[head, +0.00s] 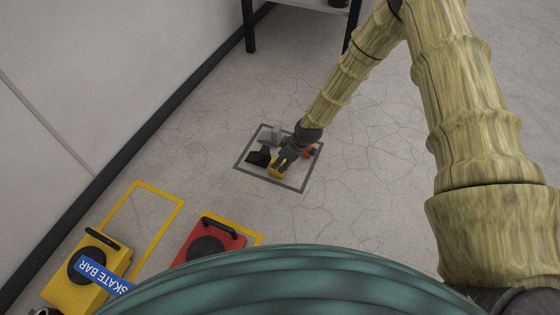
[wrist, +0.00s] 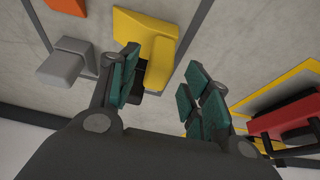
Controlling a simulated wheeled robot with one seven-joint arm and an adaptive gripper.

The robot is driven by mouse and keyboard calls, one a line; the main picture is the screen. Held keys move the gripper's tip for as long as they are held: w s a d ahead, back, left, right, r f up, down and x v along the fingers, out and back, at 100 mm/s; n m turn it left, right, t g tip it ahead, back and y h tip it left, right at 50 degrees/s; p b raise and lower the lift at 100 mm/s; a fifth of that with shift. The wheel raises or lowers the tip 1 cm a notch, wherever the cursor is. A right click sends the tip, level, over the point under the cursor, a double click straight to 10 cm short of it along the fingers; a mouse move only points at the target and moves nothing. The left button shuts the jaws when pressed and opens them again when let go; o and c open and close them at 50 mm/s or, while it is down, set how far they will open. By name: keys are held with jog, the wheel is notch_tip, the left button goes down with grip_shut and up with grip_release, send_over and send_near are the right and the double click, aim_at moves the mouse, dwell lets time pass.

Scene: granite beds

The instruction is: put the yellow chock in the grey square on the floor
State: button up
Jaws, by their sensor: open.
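The yellow chock (head: 276,173) is inside the grey square (head: 298,189), near its front edge, and looks to rest on the floor. It also shows in the wrist view (wrist: 158,58), with a flat base and a raised part. My gripper (head: 287,160) is just above and beside the chock and hides part of it. In the wrist view my gripper (wrist: 160,85) is open, with its teal-padded fingers spread. The left finger overlaps the near end of the chock; I cannot tell if they touch. Nothing is held.
Also in the square are a black chock (head: 260,157), a grey chock (head: 277,131) and an orange one (head: 312,150). A red case (head: 208,243) and a yellow case (head: 80,272) stand at yellow outlines. A wall runs along the left. Floor to the right is clear.

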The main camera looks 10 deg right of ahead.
jog(key=p+v, duration=0.3)
jog(key=v, duration=0.4)
jog(key=shift+r, duration=0.2)
jog(key=shift+s, duration=0.1)
jog(key=s+f+m+g+h, duration=0.1)
jog(key=s+f+m, duration=0.2)
jog(key=s, duration=0.7)
jog(key=s+f+m+g, duration=0.1)
jog(key=s+f+m, duration=0.15)
jog(key=s, duration=0.75)
jog(key=s+d+r+m+h, duration=0.1)
jog(key=s+d+m, duration=0.2)
jog(key=s, duration=0.6)
jog(key=s+d+r+m+h, duration=0.1)
jog(key=s+d+m, duration=0.2)
jog(key=s, duration=0.6)
jog(key=shift+s+d+g+h, duration=0.3)
jog(key=shift+d+h, duration=0.1)
jog(key=shift+d, duration=0.1)
jog(key=shift+r, duration=0.1)
